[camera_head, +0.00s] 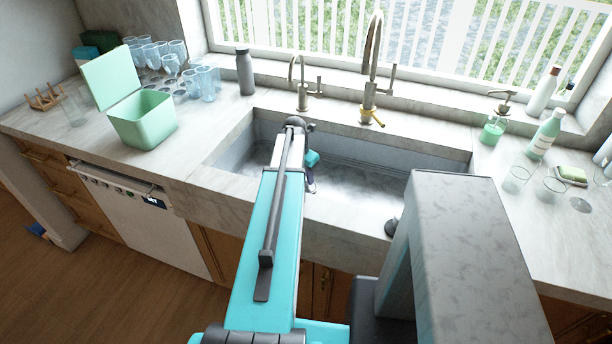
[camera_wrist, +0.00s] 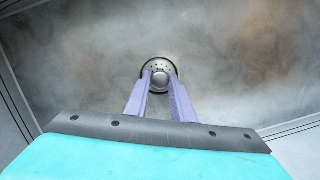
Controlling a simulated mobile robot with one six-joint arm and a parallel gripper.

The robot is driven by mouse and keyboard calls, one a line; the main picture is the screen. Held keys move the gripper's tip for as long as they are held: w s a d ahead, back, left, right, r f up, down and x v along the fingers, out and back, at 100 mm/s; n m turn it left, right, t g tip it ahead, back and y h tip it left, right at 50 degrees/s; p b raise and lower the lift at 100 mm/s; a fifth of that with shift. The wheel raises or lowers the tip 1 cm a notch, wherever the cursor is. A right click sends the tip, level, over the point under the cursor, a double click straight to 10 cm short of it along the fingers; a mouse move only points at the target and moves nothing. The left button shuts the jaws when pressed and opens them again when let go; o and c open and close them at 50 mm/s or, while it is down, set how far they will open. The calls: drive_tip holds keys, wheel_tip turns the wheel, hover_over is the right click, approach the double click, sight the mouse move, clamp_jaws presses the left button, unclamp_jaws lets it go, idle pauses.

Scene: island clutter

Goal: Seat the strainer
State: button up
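The strainer (camera_wrist: 160,66) is a small round metal disc with holes, a dark rim and a shiny knob, at the middle of the wrist view. My gripper (camera_wrist: 160,83) points down at it, with two pale purple fingers on either side of the knob. The fingertips appear closed on the knob. The disc is seen from above, so I cannot tell whether it hangs above the sink floor or sits in the drain. No separate drain opening shows. In the head view my arm reaches into the sink (camera_head: 365,185) and mostly hides my gripper (camera_head: 311,186) and the strainer.
Faucets (camera_head: 369,85) stand behind the sink. Left are a grey bottle (camera_head: 245,72), a green open box (camera_head: 143,120) and several glasses (camera_head: 206,84). Right are a soap dispenser (camera_head: 493,128), bottles (camera_head: 545,135) and glasses (camera_head: 516,178). A small dark object (camera_head: 391,228) is at the sink's front rim.

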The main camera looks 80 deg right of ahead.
drive_tip(key=o, duration=0.5)
drive_tip(key=shift+r, duration=0.2)
drive_tip(key=b+v, duration=0.2)
drive_tip(key=v, duration=1.1)
drive_tip(key=shift+r+b, duration=0.15)
drive_tip(key=shift+b, duration=0.2)
idle(0.5)
